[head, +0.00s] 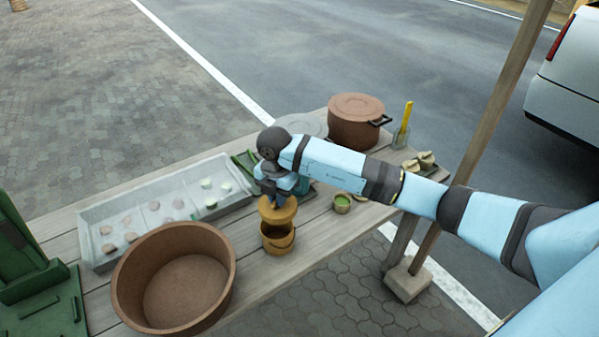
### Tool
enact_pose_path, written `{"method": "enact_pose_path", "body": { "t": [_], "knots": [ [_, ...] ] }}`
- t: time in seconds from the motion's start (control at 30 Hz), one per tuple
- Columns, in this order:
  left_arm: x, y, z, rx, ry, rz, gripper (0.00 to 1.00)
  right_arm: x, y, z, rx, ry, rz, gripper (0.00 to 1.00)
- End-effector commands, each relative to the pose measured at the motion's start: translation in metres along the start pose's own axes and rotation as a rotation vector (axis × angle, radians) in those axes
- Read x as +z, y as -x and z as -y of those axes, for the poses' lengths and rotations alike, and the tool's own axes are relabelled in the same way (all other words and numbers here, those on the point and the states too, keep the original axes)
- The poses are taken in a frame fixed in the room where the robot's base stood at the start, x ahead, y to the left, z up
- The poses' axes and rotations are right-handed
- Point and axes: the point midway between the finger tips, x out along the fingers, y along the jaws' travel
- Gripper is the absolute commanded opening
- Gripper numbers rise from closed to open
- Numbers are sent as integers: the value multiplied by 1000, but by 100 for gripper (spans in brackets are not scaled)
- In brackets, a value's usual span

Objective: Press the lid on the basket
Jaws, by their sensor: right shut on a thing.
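The basket (278,242) is a small tan container near the front edge of the wooden table. The lid (279,213) is a round tan disc just above the basket, and a dark opening shows between them. The lid looks tilted over the basket's rim. My right gripper (274,197) points down from above and is shut on the lid, at its top. The fingertips are small and partly hidden by the wrist. My left gripper is not in view.
A large brown clay bowl (130,286) stands left of the basket, with a divided grey tray (95,215) behind it. A small green cup (342,205) stands to the right.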

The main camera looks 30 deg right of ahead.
Motion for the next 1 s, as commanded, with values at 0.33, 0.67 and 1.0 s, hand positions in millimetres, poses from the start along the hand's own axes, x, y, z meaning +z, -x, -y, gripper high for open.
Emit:
{"method": "enact_pose_path", "body": {
  "t": [0.33, 0.67, 1.0],
  "knots": [
    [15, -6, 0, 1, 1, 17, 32, -9, -18, -4, 1, 40, 0, 0],
    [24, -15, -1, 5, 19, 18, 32, -8, -49, -3, 1, 38, 0, 0],
    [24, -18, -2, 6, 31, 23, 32, -8, -60, -4, 2, 38, 0, 0]
  ]
}}
